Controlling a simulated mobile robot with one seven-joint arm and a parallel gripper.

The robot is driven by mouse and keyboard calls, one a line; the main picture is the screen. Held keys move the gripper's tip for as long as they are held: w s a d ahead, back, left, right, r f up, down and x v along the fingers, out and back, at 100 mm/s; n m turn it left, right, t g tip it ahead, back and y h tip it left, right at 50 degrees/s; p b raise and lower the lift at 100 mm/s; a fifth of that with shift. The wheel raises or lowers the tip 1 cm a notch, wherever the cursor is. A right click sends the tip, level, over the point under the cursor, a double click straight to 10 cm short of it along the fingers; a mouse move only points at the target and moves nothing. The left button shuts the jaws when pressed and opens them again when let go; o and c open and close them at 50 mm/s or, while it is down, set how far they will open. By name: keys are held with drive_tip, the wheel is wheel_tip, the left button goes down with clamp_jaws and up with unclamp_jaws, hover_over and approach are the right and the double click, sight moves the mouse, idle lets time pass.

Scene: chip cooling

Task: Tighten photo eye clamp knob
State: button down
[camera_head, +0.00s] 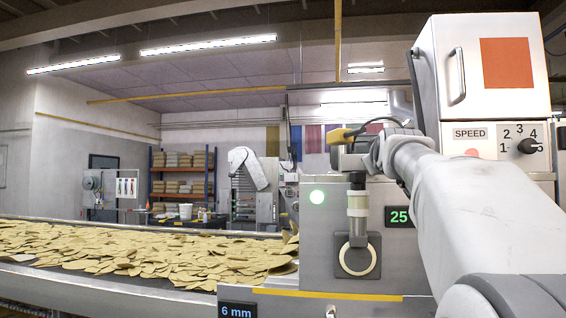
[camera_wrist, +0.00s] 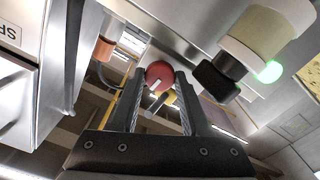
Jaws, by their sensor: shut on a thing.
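The clamp knob (camera_wrist: 159,75) is a round red knob with a pale mark on its face, seen in the wrist view. My gripper (camera_wrist: 158,80) has one finger on each side of it and is shut on it. A small yellow and dark part, perhaps the photo eye, shows between the fingers just below the knob. In the head view a yellow photo eye (camera_head: 340,135) with a black cable sits above the machine, beside my wrist. The knob and my fingertips are hidden there behind my arm.
A beige cylinder with a black end (camera_wrist: 215,80) stands close right of my fingers in the wrist view. A white cabinet (camera_head: 441,70) with a handle and a speed dial (camera_head: 527,146) stand right. The conveyor (camera_head: 130,250), covered with chips, runs left.

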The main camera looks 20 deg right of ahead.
drive_tip(key=shift+c, duration=1.9)
unclamp_jaws()
